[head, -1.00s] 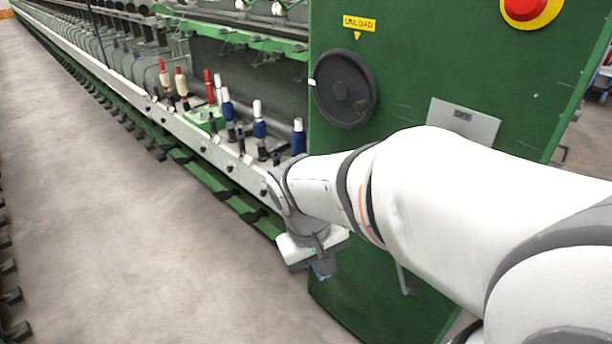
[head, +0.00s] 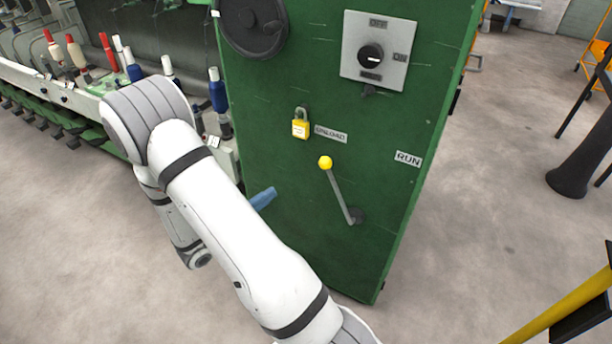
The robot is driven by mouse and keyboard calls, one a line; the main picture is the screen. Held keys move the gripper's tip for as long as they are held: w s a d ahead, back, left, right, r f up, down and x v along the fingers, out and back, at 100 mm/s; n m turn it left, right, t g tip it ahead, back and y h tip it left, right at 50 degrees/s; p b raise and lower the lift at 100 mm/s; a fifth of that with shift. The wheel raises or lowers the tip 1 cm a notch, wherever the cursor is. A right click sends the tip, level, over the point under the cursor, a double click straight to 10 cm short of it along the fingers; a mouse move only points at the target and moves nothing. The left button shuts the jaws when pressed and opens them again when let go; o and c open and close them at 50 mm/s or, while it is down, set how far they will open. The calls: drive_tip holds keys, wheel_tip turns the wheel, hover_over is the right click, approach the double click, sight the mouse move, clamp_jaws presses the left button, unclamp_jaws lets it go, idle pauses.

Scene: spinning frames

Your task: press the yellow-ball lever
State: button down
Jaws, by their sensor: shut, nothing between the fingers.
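The lever is on the green cabinet face in the head view. Its yellow ball (head: 325,162) tops a grey rod (head: 340,194) that slants down right to a dark pivot (head: 356,216). The lever leans up and left, with the ball just below the UNLOAD label (head: 331,134). The RUN label (head: 408,158) is to its right. My gripper (head: 264,198) is mostly hidden behind my white arm. Only its blue end shows, left of and lower than the ball and apart from it. No object shows in it.
A yellow padlock (head: 301,128) hangs left of the UNLOAD label. A grey rotary switch plate (head: 378,50) and a black handwheel (head: 252,22) are higher up. The spinning frame with bobbins (head: 218,92) stands at left. Open floor (head: 480,220) lies right of the cabinet.

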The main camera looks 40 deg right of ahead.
drive_tip(key=shift+w+f, duration=0.15)
drive_tip(key=s+d+r+p, duration=0.1)
drive_tip(key=d+r+p, duration=0.1)
drive_tip(key=d, duration=1)
drive_tip(key=shift+s+d+r, duration=0.2)
drive_tip(key=shift+s+d, duration=0.05)
drive_tip(key=shift+d, duration=0.15)
